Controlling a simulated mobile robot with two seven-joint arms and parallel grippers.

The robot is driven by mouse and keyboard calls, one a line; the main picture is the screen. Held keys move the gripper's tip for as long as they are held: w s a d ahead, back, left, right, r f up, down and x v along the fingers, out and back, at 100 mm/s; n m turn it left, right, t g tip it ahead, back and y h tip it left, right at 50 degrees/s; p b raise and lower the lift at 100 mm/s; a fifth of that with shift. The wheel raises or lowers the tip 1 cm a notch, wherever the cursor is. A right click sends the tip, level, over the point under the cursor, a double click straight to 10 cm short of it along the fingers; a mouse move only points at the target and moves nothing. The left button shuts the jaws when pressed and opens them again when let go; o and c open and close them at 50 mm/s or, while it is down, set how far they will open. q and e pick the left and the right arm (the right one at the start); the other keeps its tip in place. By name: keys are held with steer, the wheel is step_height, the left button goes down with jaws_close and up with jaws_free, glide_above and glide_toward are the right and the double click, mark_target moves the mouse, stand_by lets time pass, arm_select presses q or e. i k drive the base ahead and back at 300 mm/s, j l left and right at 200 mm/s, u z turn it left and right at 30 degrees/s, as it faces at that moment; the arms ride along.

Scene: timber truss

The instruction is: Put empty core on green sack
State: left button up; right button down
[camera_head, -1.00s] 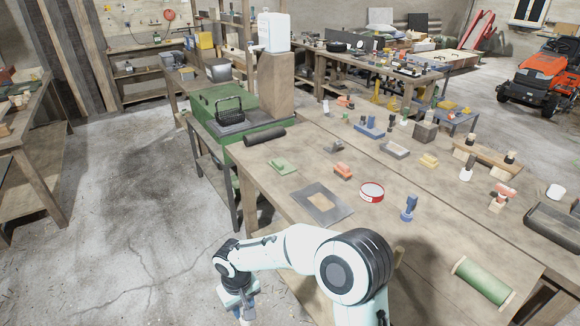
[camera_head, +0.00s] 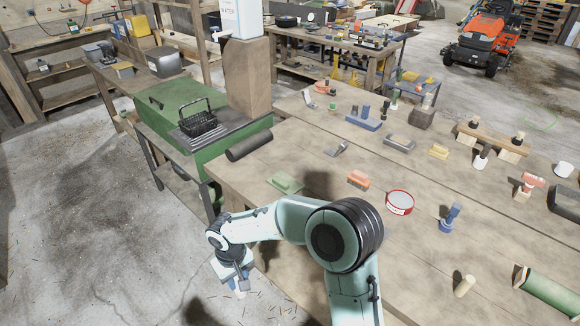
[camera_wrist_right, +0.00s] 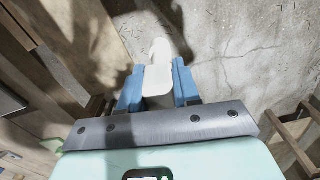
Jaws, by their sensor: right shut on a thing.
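My right gripper (camera_head: 240,285) hangs over the floor beside the workbench's left front edge. In the right wrist view its blue fingers (camera_wrist_right: 158,88) are shut on a white, roughly cylindrical thing (camera_wrist_right: 159,60), which looks like the empty core; its far end points away from the gripper. A small flat green item (camera_head: 285,184) lies on the workbench near its left edge, beyond my right arm; I cannot tell whether it is the green sack. My left gripper is not in the head view.
The workbench (camera_head: 330,120) carries a red-rimmed round tin (camera_head: 399,202), an orange block (camera_head: 358,180), a blue tool (camera_head: 449,217), a beige upright cylinder (camera_head: 465,286) and a green roll (camera_head: 552,292). A dark roll (camera_head: 249,145) lies near the green cabinet (camera_head: 170,125). My arm hides some bench top.

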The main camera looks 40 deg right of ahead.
mark_target(288, 180)
steer(key=i+j+z, duration=0.15)
steer(key=i+z, duration=0.25)
steer(key=i+j+z, duration=0.25)
steer(key=z, duration=0.15)
steer(key=i+j+z, duration=0.75)
steer(key=j, duration=0.15)
steer(key=k, duration=0.1)
